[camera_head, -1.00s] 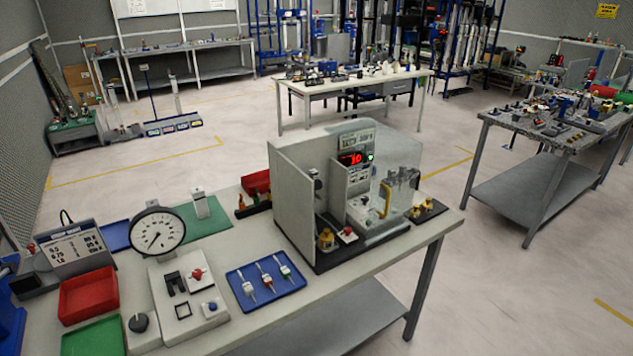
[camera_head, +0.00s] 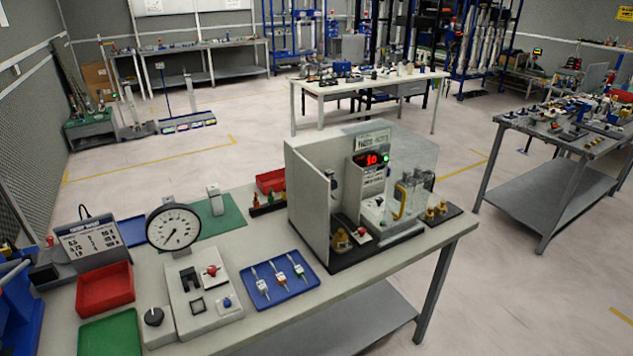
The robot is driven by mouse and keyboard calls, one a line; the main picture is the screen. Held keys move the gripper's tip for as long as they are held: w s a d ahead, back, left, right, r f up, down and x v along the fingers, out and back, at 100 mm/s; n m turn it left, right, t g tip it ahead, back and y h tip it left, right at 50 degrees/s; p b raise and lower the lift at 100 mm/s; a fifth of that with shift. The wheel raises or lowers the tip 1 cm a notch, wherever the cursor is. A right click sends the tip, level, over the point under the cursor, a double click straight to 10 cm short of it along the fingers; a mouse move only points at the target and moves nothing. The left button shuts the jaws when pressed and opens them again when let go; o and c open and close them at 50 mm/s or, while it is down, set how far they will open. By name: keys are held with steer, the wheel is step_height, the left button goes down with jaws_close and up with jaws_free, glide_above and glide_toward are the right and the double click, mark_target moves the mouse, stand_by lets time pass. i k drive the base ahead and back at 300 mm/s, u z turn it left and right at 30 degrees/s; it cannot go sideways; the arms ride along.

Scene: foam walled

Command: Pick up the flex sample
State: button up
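No object in view is clearly marked as the flex sample, and I cannot tell which one it is. A blue tray (camera_head: 246,295) on the near table holds several small slim pieces with coloured middles, among them a red-and-white one (camera_head: 280,278). A grey block (camera_head: 217,203) stands upright on a green mat (camera_head: 232,219) behind the dial gauge. My gripper is not in view.
The near table (camera_head: 395,268) carries a round dial gauge (camera_head: 173,228), a button panel (camera_head: 190,304), a red tray (camera_head: 105,290), a green tray (camera_head: 110,335) and a walled tester with a red display (camera_head: 372,159). Open floor (camera_head: 480,265) lies to the right, before a grey bench (camera_head: 560,180).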

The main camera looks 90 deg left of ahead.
mark_target(328, 173)
steer(key=u, duration=3)
steer(key=i, duration=1.05)
steer(key=u, duration=0.1)
